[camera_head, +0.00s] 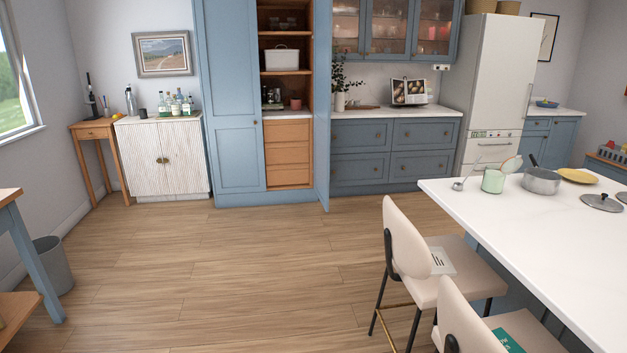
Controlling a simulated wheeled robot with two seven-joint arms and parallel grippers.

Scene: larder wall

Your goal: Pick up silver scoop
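A small silver scoop-like object (458,184) lies near the far left corner of the white island top (530,230). It is small in the view, so its exact shape is hard to tell. It lies just left of a pale green mug (492,181), which has a utensil with a round head leaning out of it. Neither of my grippers shows in the head view.
Two cream stools (408,240) stand along the island's left side. The wooden floor (230,260) is clear. A larder cupboard (285,100) stands open.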

